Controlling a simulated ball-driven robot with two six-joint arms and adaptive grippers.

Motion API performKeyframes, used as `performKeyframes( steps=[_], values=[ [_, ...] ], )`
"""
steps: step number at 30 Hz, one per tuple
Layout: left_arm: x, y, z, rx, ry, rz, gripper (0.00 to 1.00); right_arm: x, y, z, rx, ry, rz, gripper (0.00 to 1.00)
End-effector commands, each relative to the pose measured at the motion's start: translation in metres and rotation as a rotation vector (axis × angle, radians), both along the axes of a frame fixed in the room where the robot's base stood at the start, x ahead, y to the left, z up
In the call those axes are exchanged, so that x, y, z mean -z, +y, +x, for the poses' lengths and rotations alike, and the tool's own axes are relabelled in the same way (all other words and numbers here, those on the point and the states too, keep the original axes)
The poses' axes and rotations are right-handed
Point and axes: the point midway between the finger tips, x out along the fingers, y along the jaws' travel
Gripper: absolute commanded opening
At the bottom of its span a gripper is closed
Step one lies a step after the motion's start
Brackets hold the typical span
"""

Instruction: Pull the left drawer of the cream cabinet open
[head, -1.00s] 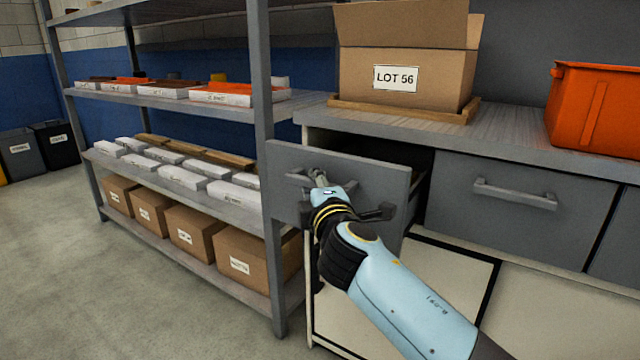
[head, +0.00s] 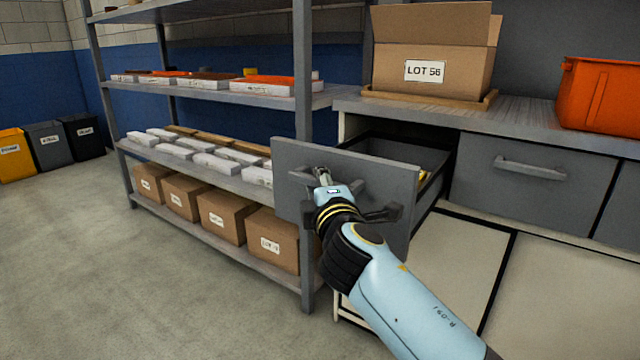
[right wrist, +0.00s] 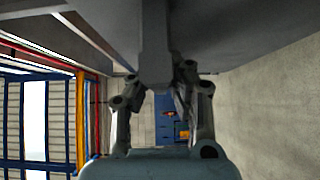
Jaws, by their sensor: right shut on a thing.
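The left drawer (head: 388,186) of the cream cabinet (head: 450,275) has a grey front and stands pulled out, with part of its inside showing behind the front. Something small and yellow shows inside at its right. My right gripper (head: 322,177) is at the bar handle (head: 352,186) on the drawer front. In the right wrist view its fingers (right wrist: 160,92) are closed on the grey handle bar (right wrist: 155,50). My gripper and wrist hide part of the handle. My left gripper is not in view.
A closed grey drawer (head: 530,185) sits to the right. On the worktop (head: 510,118) stand an open LOT 56 carton (head: 430,50) and an orange bin (head: 600,95). A grey shelf rack (head: 304,100) stands close left of the drawer. The floor (head: 150,290) at the front left is clear.

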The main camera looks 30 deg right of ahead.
Motion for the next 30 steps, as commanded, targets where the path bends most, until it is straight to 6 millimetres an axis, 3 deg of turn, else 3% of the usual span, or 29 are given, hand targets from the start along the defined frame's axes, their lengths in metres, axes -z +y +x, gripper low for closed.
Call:
performKeyframes(
  steps=[7, 8, 13, 23, 30],
  values=[
    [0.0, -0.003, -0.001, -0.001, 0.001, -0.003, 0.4, -0.001, 0.0, 0.0, 0.001, -0.001, 0.001, 0.0],
    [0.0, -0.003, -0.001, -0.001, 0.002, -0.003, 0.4, -0.001, 0.0, 0.0, 0.001, -0.001, 0.001, 0.16],
    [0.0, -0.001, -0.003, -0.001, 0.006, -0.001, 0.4, 0.0, 0.0, 0.0, 0.001, -0.001, 0.001, 0.38],
    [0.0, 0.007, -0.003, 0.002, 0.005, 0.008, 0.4, 0.001, 0.002, -0.005, 0.0, 0.001, 0.0, 0.38],
    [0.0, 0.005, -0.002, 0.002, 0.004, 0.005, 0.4, 0.001, 0.017, -0.042, 0.0, 0.002, 0.004, 0.38]
  ],
)
